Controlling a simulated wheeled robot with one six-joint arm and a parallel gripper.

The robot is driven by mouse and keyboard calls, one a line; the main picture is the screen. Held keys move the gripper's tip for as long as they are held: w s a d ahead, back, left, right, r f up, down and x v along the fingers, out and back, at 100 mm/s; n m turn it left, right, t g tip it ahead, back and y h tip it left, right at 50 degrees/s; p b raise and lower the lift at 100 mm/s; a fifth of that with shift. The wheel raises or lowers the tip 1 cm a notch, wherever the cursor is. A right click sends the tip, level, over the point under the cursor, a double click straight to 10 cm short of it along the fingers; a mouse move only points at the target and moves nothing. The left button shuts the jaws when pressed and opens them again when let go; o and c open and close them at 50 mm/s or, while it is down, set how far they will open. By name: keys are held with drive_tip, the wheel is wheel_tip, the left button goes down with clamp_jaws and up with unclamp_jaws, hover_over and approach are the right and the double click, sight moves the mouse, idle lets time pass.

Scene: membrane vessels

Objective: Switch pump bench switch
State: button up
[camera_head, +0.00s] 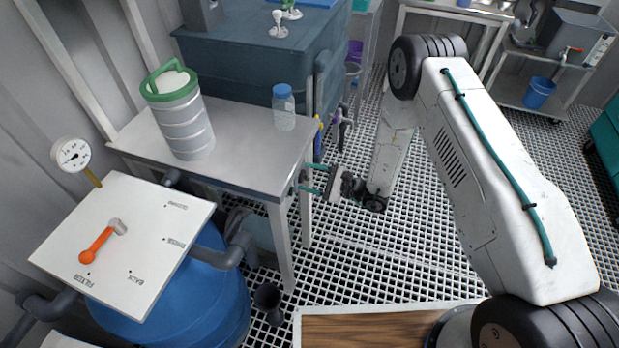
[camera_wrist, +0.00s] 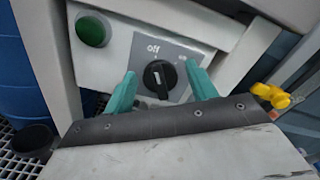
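The bench switch is a black round knob (camera_wrist: 160,80) on a grey label plate (camera_wrist: 143,52) in the wrist view. "Off" is printed above the knob, and a second, blurred label is at the upper right. The knob's pale mark stands about upright, towards "Off". My gripper (camera_wrist: 159,74) has teal fingers on either side of the knob, open, with gaps visible; whether the tips reach past its face is unclear. In the head view my gripper (camera_head: 307,179) is at the right end of the metal bench (camera_head: 245,150); the knob is hidden there.
A green round button (camera_wrist: 92,31) is left of the knob, and a yellow valve handle (camera_wrist: 272,96) is at right. On the bench stand a green-lidded vessel (camera_head: 185,125) and a blue-capped bottle (camera_head: 284,110). The grated floor (camera_head: 350,265) below my gripper is clear.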

drive_tip(key=shift+a, duration=0.1)
drive_tip(key=v, duration=0.8)
idle(0.6)
